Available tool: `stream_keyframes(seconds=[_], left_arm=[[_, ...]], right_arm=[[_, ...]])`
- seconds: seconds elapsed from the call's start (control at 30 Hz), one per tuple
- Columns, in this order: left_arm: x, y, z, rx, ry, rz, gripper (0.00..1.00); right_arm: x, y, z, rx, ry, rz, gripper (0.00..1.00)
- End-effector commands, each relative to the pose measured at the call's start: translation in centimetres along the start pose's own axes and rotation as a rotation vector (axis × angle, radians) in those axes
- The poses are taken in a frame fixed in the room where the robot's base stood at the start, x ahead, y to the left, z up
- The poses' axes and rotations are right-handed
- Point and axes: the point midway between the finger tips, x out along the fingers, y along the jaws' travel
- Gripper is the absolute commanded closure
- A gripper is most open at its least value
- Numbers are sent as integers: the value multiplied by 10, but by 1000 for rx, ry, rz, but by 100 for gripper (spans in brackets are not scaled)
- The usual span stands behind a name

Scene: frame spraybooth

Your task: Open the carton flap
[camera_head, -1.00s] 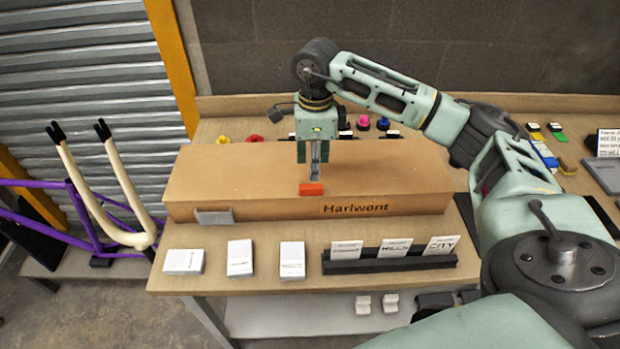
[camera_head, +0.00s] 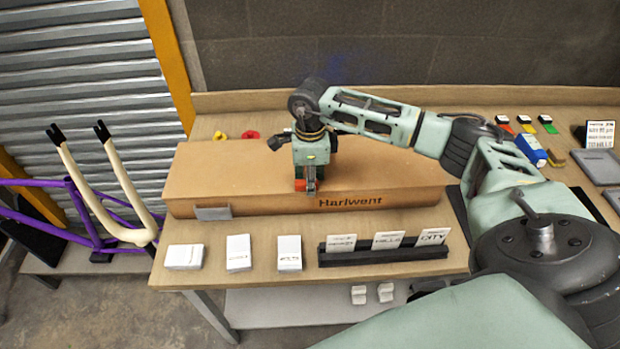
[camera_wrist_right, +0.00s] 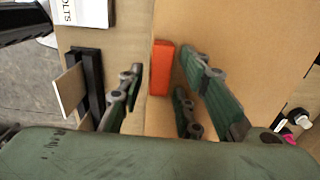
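A long brown carton (camera_head: 240,175) marked "Harlwent" lies closed on the workbench. A small orange-red tab (camera_head: 299,186) sits at its front top edge, and it also shows in the right wrist view (camera_wrist_right: 161,68). My right gripper (camera_head: 309,188) points down at the tab and partly covers it in the head view. In the right wrist view its fingers (camera_wrist_right: 168,85) are spread apart, with the tab lying between their lines and ahead of them. I cannot tell whether a finger touches the tab. My left gripper is not in view.
White boxes (camera_head: 238,252) and a black card holder (camera_head: 385,255) stand in front of the carton. A grey plate (camera_head: 213,213) is on the carton's front left. Coloured items lie at the bench's back right. A purple bicycle frame (camera_head: 90,225) stands left of the bench.

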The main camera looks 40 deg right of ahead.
Motion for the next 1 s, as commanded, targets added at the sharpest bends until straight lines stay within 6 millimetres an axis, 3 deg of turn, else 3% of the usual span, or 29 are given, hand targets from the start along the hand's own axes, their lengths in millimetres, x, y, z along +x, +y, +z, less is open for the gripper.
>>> stream_keyframes(seconds=[0.33,0.77,1.0], left_arm=[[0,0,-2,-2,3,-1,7],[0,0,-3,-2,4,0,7],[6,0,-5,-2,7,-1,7]], right_arm=[[0,0,0,0,0,0,100],[-1,-1,0,0,-1,-1,100],[-12,-12,7,1,-4,-5,100]])
